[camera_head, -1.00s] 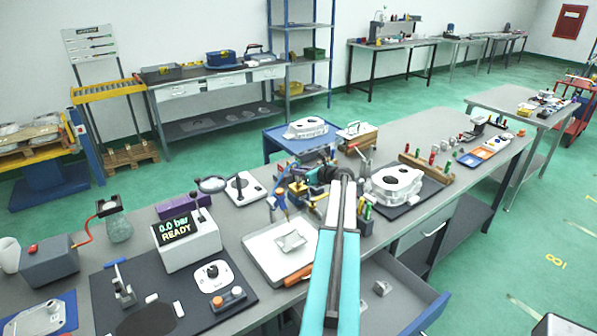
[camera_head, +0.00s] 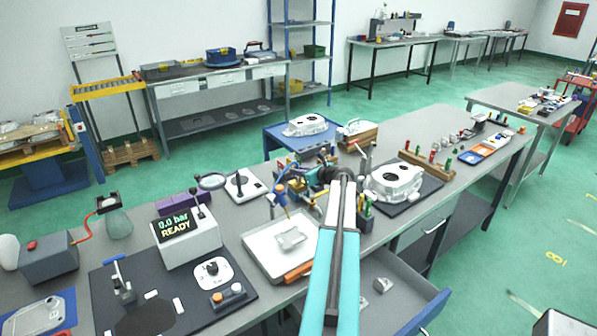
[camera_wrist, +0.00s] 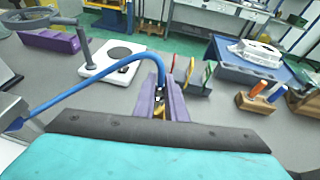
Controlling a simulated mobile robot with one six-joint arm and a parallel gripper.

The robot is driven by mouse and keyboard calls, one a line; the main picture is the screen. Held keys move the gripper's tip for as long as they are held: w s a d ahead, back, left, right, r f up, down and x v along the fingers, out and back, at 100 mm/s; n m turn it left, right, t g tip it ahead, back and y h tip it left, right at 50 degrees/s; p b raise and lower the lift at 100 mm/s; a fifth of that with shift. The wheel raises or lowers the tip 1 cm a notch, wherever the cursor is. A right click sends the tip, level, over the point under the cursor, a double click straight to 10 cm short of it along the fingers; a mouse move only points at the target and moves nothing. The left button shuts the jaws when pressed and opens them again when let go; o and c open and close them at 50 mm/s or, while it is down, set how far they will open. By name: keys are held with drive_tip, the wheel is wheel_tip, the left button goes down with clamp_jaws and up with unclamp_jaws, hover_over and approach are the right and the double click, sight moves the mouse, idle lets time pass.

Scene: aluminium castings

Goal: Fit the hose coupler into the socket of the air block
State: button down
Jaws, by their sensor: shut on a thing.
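My gripper (camera_wrist: 163,103) shows in the wrist view with its two fingers shut on the hose coupler (camera_wrist: 160,112), a small yellowish piece mostly hidden between them. A blue hose (camera_wrist: 85,80) arches from the left edge down to the coupler. In the head view my gripper (camera_head: 284,190) is small, above the bench behind the white tray, with blue and orange-yellow bits at it. I cannot pick out the air block or its socket with certainty in either view. The coupler is held above the bench; its lower end is hidden.
A tester (camera_head: 188,236) reading "0.0 bar READY" stands left on the bench. A white tray (camera_head: 262,252) lies in front of my gripper. A magnifier (camera_head: 212,181) and a purple block (camera_head: 178,204) stand behind the tester. A white casting (camera_head: 393,180) sits right. An open drawer (camera_head: 400,290) juts out below.

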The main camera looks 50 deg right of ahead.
drive_tip(key=c, duration=1.7)
unclamp_jaws()
drive_tip(key=shift+f, duration=0.1)
drive_tip(key=shift+s, duration=0.1)
drive_tip(key=shift+b+v, duration=2)
drive_tip(key=shift+v, duration=4.9)
